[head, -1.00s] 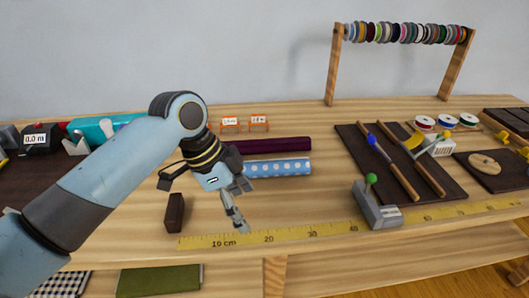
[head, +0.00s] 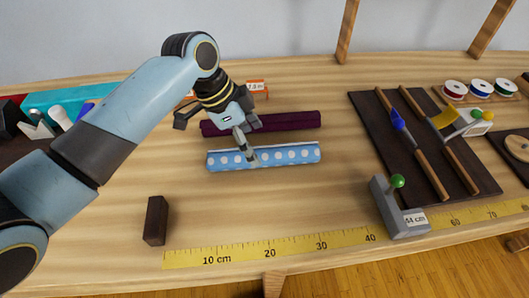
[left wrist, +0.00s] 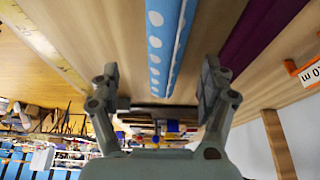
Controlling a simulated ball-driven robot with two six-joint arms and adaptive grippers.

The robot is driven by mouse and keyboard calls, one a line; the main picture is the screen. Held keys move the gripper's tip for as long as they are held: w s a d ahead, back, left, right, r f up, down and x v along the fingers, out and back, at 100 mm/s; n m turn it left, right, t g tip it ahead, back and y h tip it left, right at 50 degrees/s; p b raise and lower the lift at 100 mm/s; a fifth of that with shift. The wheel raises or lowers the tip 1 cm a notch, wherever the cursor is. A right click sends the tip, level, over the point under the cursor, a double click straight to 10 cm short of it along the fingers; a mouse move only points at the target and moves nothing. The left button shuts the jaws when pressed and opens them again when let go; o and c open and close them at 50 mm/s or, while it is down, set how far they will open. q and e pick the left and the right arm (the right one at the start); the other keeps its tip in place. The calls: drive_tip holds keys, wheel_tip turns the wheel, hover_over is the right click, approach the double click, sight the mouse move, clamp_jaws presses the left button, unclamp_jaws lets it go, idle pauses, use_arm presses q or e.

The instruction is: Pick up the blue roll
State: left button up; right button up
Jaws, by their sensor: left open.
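The blue roll (head: 285,154) with white dots lies on the wooden bench in front of a dark purple roll (head: 290,120). My left gripper (head: 250,140) is open above the blue roll, with its near finger in front of part of it. In the left wrist view, the blue roll (left wrist: 166,40) runs between the two spread fingers (left wrist: 158,88), and the purple roll (left wrist: 255,30) lies to the right. No contact with the roll is clear. My right gripper is not in view.
A yellow measuring tape (head: 300,245) runs along the front edge. A dark block (head: 155,220) stands at the front left. A grey device with a green knob (head: 398,205) and a dark board (head: 375,125) are at the right. Bare wood lies in front of the roll.

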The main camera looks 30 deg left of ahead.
sight(259, 150)
use_arm(q)
drive_tip(key=x, duration=0.5)
drive_tip(key=shift+w+a+f, duration=0.15)
drive_tip(key=shift+a+f, duration=0.05)
drive_tip(key=shift+a, duration=0.1)
drive_tip(key=shift+f, duration=0.2)
drive_tip(key=c, duration=1.4)
drive_tip(key=shift+o, duration=0.2)
drive_tip(key=shift+r, duration=0.35)
wheel_tip(259, 150, up, 9)
drive_tip(key=shift+w+f, duration=0.1)
drive_tip(key=shift+r, duration=0.3)
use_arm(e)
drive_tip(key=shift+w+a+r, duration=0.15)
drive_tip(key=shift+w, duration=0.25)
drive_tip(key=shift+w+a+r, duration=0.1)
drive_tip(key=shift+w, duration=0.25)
